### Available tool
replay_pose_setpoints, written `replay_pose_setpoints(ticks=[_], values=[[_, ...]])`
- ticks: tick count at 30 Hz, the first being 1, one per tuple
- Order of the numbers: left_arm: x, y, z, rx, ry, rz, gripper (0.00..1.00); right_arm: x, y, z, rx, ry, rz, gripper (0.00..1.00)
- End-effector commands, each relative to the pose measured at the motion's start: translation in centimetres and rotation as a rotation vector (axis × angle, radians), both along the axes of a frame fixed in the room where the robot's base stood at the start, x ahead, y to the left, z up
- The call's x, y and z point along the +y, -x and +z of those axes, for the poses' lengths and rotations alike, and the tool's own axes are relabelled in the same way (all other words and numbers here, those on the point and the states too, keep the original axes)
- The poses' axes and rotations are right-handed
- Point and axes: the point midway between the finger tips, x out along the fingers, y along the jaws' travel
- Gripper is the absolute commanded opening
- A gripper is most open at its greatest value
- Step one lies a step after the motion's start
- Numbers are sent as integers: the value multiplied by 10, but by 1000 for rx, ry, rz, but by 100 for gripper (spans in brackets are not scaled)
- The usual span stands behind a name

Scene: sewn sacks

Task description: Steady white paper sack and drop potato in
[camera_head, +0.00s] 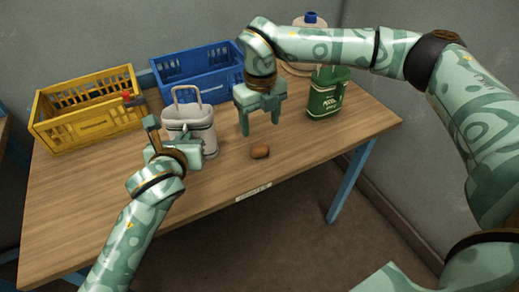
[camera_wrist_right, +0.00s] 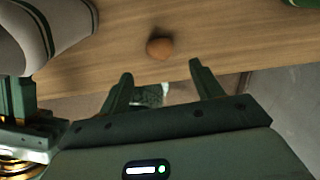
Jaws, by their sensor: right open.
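The white paper sack (camera_head: 197,121) stands upright on the wooden table, with a raised loop handle and dark stripes; part of it shows in the right wrist view (camera_wrist_right: 48,30). The brown potato (camera_head: 260,151) lies on the table to the right of the sack, near the front edge, and shows in the right wrist view (camera_wrist_right: 159,47). My right gripper (camera_head: 262,124) is open and empty, above and behind the potato. My left gripper (camera_head: 167,143) is at the front left of the sack, hiding part of it; I cannot tell whether its fingers grip the sack.
A yellow crate (camera_head: 90,121) stands at the left and a blue crate (camera_head: 190,85) behind the sack. A green container (camera_head: 326,98) stands to the right, with a blue-capped thing (camera_head: 311,22) behind it. The front of the table (camera_head: 110,190) is clear.

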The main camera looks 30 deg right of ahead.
Motion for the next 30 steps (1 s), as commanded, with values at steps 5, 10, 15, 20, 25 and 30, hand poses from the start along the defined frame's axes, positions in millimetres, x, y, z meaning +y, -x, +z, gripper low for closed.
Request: replay_pose_setpoints(ticks=[5, 10, 15, 20, 25, 30], values=[[0, 0, 0, 0, 0, 0, 0, 1, 1, -28, 4, -1, -1, 65], [0, 0, 0, 0, 0, 1, 0, 1, 0, -56, 2, 0, -2, 65], [0, 0, 0, 0, 0, 0, 0, 1, 0, -77, 2, 0, -3, 65], [0, 0, 0, 0, 0, 0, 0, 1, 0, -87, 1, 0, -3, 65], [0, 0, 0, 0, 0, 0, 0, 1, 0, -89, 1, 0, -3, 65], [0, 0, 0, 0, 0, 0, 0, 1, 0, -89, 0, 0, -2, 60]])
